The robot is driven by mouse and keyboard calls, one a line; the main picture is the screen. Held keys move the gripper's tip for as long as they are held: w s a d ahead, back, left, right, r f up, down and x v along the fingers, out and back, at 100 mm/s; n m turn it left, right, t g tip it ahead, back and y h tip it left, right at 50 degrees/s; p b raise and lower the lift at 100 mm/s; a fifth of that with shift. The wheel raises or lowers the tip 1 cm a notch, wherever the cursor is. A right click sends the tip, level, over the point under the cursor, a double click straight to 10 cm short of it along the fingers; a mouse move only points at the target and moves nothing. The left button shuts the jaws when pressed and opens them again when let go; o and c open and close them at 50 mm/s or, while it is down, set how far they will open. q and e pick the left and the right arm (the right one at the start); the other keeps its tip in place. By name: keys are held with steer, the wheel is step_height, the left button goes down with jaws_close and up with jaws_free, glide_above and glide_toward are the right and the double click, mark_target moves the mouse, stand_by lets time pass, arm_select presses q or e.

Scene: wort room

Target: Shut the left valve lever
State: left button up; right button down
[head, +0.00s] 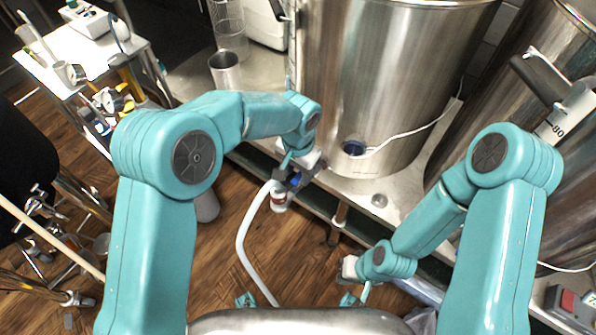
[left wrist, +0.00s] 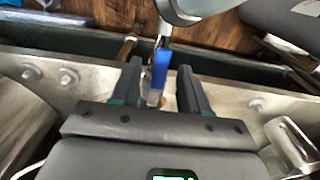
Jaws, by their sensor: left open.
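The left valve lever is a blue handle (left wrist: 160,68), seen in the left wrist view between the two dark fingers of my left gripper (left wrist: 160,88). The fingers stand apart on either side of it, and I see a gap to each finger. In the head view my left gripper (head: 292,178) is at the valve in front of the steel vessel, with a little of the blue lever (head: 297,180) showing. A white hose (head: 242,240) hangs from the valve. My right arm ends low in the middle right; its fingers cannot be made out.
A large steel vessel (head: 370,80) stands on the steel bench, with another at the right. A metal cup (head: 225,70) stands on the bench at the back left. A white cart (head: 75,62) with tools is at the far left. Wooden floor (head: 215,260) lies open below.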

arm_select(q)
steer(key=shift+w+f, duration=0.1)
steer(key=shift+f, duration=0.2)
jaws_close()
